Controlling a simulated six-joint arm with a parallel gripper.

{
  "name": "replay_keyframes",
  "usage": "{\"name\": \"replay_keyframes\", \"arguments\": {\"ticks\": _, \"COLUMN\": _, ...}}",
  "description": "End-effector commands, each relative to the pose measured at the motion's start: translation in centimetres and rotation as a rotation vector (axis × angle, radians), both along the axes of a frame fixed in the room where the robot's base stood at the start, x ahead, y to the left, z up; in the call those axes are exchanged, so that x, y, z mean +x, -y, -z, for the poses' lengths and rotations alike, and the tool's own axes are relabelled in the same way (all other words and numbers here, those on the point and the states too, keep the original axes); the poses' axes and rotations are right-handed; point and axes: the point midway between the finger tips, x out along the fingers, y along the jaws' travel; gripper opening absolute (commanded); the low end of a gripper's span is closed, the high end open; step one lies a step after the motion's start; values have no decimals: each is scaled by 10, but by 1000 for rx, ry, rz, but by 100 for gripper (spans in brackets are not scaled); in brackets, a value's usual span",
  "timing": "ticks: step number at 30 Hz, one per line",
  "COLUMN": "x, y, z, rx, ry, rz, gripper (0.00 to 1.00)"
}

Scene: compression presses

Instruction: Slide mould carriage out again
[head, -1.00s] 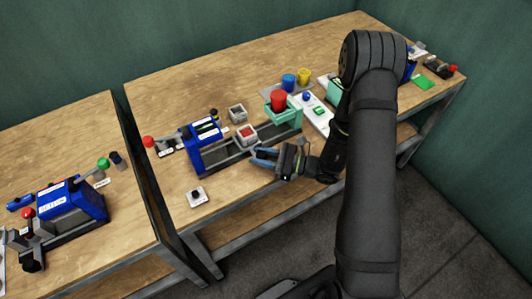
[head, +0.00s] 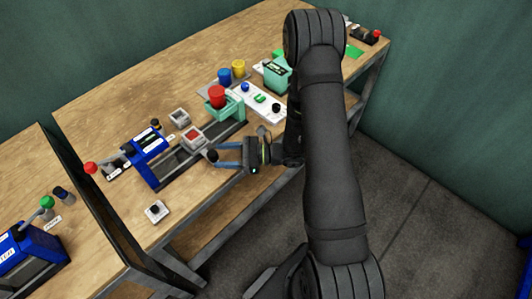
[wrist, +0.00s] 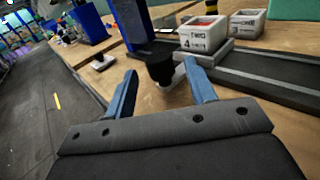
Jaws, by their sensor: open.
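The mould carriage (head: 194,139) is a light box with red material in it. It sits on the dark rail (head: 176,158), to the right of the blue press (head: 150,143) and outside it. The carriage also shows in the wrist view (wrist: 205,35), with writing on its side. Its black knob (head: 212,156) sticks out towards the table's front edge. My gripper (head: 218,157) is open, with its blue fingers pointing at the knob. In the wrist view the knob (wrist: 160,69) shows between the fingertips; I cannot tell whether they touch it.
A second light box (head: 180,116) stands behind the rail. A green stand (head: 226,109) with a red cup (head: 216,95) is at the rail's right end. A small black-knobbed switch box (head: 156,211) is near the front edge. A red-knobbed lever (head: 91,168) stands left of the press.

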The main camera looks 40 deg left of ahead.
Motion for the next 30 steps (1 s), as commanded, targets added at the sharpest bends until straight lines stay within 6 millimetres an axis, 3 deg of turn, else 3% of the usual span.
{"name": "replay_keyframes", "arguments": {"ticks": 18, "x": 80, "y": 79, "z": 0, "rx": 0, "ry": 0, "rz": 4, "gripper": 51}}
{"name": "replay_keyframes", "arguments": {"ticks": 30, "x": 96, "y": 97, "z": 0, "rx": 0, "ry": 0, "rz": 0, "gripper": 51}}
